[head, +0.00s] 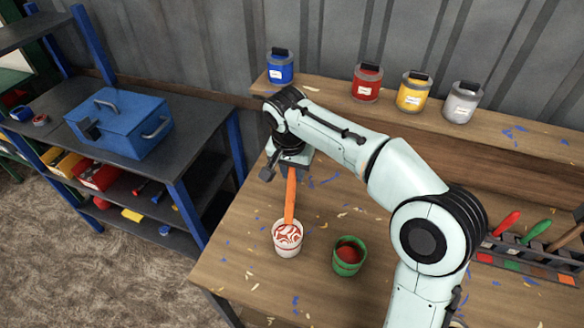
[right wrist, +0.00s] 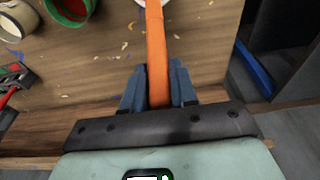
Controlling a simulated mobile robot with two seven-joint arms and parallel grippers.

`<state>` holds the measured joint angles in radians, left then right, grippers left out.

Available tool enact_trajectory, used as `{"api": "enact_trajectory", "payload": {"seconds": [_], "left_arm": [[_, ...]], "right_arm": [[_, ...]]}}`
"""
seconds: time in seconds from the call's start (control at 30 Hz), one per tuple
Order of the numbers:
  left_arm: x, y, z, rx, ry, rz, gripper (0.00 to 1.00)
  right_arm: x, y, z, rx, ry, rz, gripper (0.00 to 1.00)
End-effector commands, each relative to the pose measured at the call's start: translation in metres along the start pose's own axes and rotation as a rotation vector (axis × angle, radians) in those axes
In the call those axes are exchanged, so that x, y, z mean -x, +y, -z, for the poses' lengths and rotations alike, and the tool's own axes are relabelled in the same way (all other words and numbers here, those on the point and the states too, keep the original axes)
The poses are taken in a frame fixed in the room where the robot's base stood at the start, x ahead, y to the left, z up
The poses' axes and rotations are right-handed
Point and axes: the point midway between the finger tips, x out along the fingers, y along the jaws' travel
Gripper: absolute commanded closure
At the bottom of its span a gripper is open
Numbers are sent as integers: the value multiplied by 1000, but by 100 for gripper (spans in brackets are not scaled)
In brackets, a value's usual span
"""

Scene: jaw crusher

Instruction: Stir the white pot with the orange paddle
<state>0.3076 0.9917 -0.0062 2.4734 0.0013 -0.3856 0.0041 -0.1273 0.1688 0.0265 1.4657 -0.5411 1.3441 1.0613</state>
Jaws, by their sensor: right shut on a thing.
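The white pot (head: 287,250) stands on the wooden workbench, with red and white swirls in its contents. The orange paddle (head: 290,197) stands tilted, with its lower end in the pot; its tip is hidden in the contents. My right gripper (head: 289,168) is shut on the paddle's upper end, behind and above the pot. In the right wrist view the orange paddle (right wrist: 156,45) runs up from between the dark fingers of my gripper (right wrist: 157,88), and only a sliver of the pot's rim shows at the top edge. My left gripper is not in view.
A green pot (head: 348,262) with red contents stands right of the white pot. Blue, red, yellow and grey paint cans line the back ledge (head: 500,125). A rack (head: 530,262) with colored-handled tools is at the right. A blue toolbox (head: 120,122) sits on the left shelf.

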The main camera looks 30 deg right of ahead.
Motion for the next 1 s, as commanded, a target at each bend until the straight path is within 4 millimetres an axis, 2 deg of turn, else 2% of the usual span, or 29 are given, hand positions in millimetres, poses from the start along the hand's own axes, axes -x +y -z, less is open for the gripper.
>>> {"api": "enact_trajectory", "payload": {"seconds": [0.2, 1.0], "left_arm": [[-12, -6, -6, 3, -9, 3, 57], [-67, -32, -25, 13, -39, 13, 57]], "right_arm": [[-22, 0, 3, -1, -1, -2, 100], [-89, 0, -25, 0, 0, -1, 100]]}}
